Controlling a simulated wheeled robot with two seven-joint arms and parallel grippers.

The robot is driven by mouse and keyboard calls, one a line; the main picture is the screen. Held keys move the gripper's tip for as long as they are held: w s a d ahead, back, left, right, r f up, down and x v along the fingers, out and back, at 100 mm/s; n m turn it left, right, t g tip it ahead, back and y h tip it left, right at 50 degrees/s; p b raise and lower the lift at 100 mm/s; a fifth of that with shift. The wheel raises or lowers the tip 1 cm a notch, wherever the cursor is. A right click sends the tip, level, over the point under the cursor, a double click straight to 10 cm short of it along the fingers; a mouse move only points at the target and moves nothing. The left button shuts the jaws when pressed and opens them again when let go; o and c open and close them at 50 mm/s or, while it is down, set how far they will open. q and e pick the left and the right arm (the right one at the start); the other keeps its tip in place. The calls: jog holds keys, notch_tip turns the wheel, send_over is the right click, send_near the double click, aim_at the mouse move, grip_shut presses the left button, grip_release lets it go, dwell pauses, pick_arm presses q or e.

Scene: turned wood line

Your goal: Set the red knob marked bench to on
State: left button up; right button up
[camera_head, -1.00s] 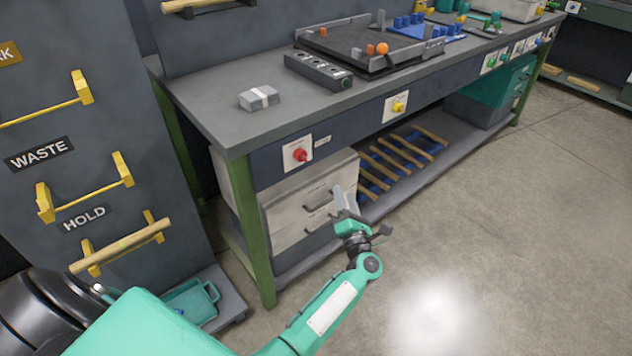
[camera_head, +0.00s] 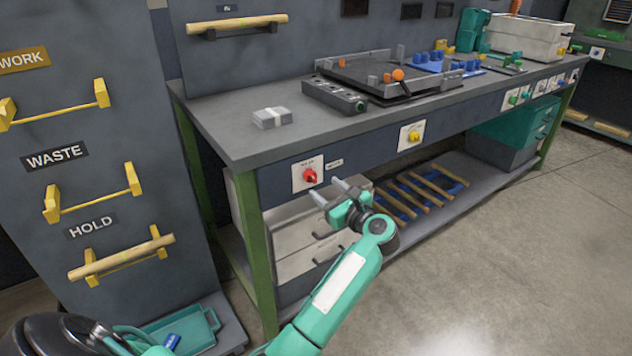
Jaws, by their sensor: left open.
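The red knob (camera_head: 310,176) sits on a white plate (camera_head: 299,184) on the front of the workbench, near its left end. Which setting the knob is at is too small to tell. My right gripper is not in view.
A yellow knob (camera_head: 413,136) is farther right on the bench front. Pale drawers (camera_head: 290,240) and a slatted rack (camera_head: 425,190) are under the bench. A dark panel with yellow rails (camera_head: 95,192) stands at the left. The floor (camera_head: 480,270) at the right is clear.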

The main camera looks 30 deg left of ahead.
aim_at(315, 180)
pick_arm(q)
jog(key=x, duration=0.5)
jog(key=shift+w+a, duration=0.15)
jog(key=shift+a, duration=0.25)
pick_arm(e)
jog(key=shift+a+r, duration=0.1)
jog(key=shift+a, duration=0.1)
pick_arm(q)
jog(key=c, duration=1)
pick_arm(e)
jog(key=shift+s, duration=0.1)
pick_arm(q)
jog(key=shift+d+m+p, duration=0.1)
jog(key=shift+m+p, duration=0.45)
jog(key=shift+m, duration=0.35)
jog(key=m+p, duration=0.5)
jog(key=m, duration=0.1)
jog(key=shift+f+m+p, duration=0.15)
jog(key=shift+m+p, duration=0.45)
jog(key=shift+m, duration=0.1)
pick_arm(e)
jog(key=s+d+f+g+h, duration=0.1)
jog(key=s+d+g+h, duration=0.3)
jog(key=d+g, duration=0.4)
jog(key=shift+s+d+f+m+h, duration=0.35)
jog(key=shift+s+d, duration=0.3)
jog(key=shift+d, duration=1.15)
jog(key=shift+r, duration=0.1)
